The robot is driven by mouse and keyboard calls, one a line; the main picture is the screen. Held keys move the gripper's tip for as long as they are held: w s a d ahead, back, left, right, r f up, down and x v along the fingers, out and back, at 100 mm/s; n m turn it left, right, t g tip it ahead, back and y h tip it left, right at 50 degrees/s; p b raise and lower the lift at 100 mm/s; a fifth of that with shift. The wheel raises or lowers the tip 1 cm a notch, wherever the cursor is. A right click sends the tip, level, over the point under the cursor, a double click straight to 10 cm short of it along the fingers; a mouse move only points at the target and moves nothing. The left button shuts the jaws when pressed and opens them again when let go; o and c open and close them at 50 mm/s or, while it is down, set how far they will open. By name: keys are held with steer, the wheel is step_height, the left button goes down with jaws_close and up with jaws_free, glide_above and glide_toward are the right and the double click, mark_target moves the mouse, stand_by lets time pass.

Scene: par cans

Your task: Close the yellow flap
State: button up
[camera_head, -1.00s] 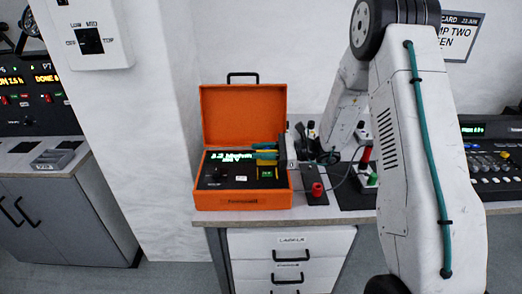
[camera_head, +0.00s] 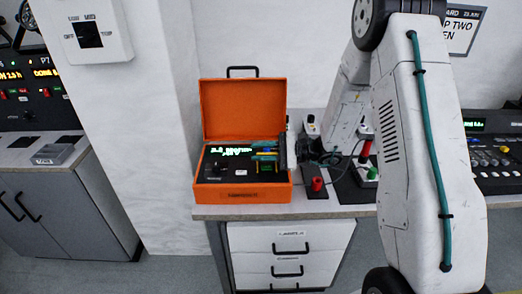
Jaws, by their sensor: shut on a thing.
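The yellow flap (camera_head: 268,151) shows as a small strip in the open orange case (camera_head: 243,195), at the right of its black panel. My gripper (camera_head: 263,151) reaches in from the right with its teal fingers level, one above the other. The fingers are closed on the yellow flap, which they partly hide. A small green-lit part (camera_head: 267,168) shows just below the lower finger. The flap's exact tilt is too small to tell.
The case's orange lid (camera_head: 243,110) stands upright behind the panel. A red knob (camera_head: 317,184) and a red-and-green device (camera_head: 367,162) stand to the right, near my arm. A drawer unit (camera_head: 288,240) is below the counter. A mixing desk (camera_head: 495,155) is at far right.

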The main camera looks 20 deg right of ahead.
steer(key=shift+s+n, duration=0.1)
steer(key=shift+n, duration=0.2)
stand_by(0.4)
steer(key=o, duration=0.8)
steer(key=shift+v, duration=3.9)
steer(key=shift+c, duration=0.4)
